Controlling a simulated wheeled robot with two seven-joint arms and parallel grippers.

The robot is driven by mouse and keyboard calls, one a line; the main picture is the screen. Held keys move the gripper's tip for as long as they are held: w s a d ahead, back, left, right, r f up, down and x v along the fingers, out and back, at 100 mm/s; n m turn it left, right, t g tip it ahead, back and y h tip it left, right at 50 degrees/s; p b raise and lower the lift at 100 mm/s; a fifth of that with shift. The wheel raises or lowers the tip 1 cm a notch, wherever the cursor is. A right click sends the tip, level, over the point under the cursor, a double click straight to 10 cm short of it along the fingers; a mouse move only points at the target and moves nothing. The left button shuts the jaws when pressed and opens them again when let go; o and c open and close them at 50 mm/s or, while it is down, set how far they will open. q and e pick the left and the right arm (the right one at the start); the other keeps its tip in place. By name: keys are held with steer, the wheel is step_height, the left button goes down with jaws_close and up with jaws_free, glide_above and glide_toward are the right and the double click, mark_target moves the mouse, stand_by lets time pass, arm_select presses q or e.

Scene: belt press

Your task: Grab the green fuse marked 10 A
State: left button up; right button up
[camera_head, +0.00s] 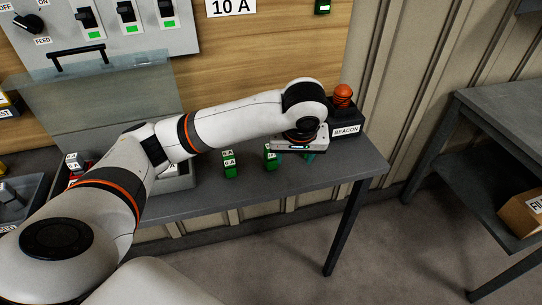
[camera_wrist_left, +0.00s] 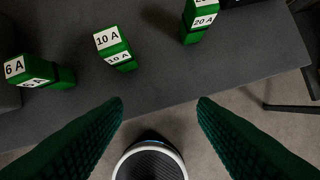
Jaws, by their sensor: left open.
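Three green fuses with white labels stand on the grey table (camera_head: 215,205). In the left wrist view the fuse marked 10 A (camera_wrist_left: 122,60) is in the middle. The 6 A fuse (camera_wrist_left: 62,77) is left of it and the 20 A fuse (camera_wrist_left: 194,32) is right of it. In the head view the 10 A fuse (camera_head: 270,161) is just left of my left gripper (camera_head: 309,156); the 6 A fuse (camera_head: 230,170) is further left. The left gripper's green fingers (camera_wrist_left: 160,104) are open and empty, apart from the 10 A fuse. My right gripper is out of view.
A red-orange beacon on a dark box (camera_head: 344,128) stands at the table's right end, close behind my left wrist. A panel of switches (camera_head: 115,30) hangs at the back left. Trays stand at the left, partly behind my arm. A second table (camera_head: 505,120) is at right.

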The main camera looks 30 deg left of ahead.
arm_select(q)
steer(key=w+a+r+n+y, duration=0.1)
steer(key=a+r+n, duration=0.3)
steer(key=a+r, duration=0.2)
glide_above(268, 144)
steer(key=s+d, duration=0.1)
steer(key=d, duration=0.1)
steer(key=shift+g, duration=0.3)
step_height(268, 144, down, 5)
steer(key=shift+s+f+b, duration=0.1)
steer(key=shift+f+b, duration=0.1)
steer(key=shift+b, duration=0.1)
steer(key=shift+y, duration=0.3)
steer(key=shift+d+x, duration=0.15)
steer(key=shift+x, duration=1.25)
steer(key=shift+d+x, duration=0.2)
steer(key=shift+x, duration=1.2)
steer(key=shift+f, duration=0.1)
steer(key=c, duration=1.1)
step_height(268, 144, up, 10)
steer(key=shift+r, duration=0.1)
